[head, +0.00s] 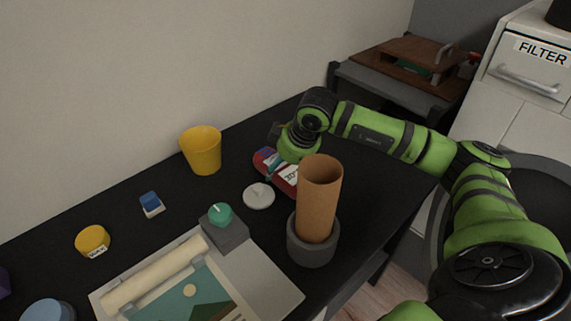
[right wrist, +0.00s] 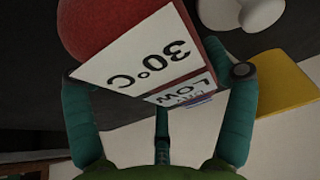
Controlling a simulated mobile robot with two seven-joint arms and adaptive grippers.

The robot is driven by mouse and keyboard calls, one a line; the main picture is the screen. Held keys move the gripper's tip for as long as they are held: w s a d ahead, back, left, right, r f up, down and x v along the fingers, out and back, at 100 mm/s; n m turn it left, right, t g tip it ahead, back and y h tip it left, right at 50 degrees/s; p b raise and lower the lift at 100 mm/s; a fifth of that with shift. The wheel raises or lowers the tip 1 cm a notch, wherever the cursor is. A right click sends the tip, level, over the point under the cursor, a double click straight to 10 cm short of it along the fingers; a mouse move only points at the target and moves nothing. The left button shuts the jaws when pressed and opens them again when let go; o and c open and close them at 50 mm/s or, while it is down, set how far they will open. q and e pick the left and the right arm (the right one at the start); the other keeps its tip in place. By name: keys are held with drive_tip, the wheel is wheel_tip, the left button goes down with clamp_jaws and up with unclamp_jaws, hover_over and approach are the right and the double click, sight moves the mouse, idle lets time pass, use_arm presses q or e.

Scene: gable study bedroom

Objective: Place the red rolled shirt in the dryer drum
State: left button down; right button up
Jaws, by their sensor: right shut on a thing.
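The red rolled shirt (head: 268,160) is at the black table's far side, partly hidden by my right gripper (head: 290,152) and the cork tube. In the right wrist view the red shirt (right wrist: 105,22) carries a white label reading 30°C and LOW. I cannot tell whether the shirt touches the table. The white dryer (head: 505,125), with a FILTER drawer, stands at the right. My right arm covers much of its round dark front; the drum's inside is not visible. My left gripper is not in view.
On the black table are a cork tube (head: 320,190) in a grey holder, a white disc (head: 258,196), a yellow cup (head: 201,150), a blue-white block (head: 151,204), a yellow tin (head: 93,240) and a poster board (head: 265,290). A wooden tray (head: 385,65) stands behind.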

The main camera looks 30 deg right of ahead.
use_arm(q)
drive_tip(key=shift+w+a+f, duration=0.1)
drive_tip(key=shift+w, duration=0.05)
use_arm(e)
drive_tip(key=o, duration=1.1)
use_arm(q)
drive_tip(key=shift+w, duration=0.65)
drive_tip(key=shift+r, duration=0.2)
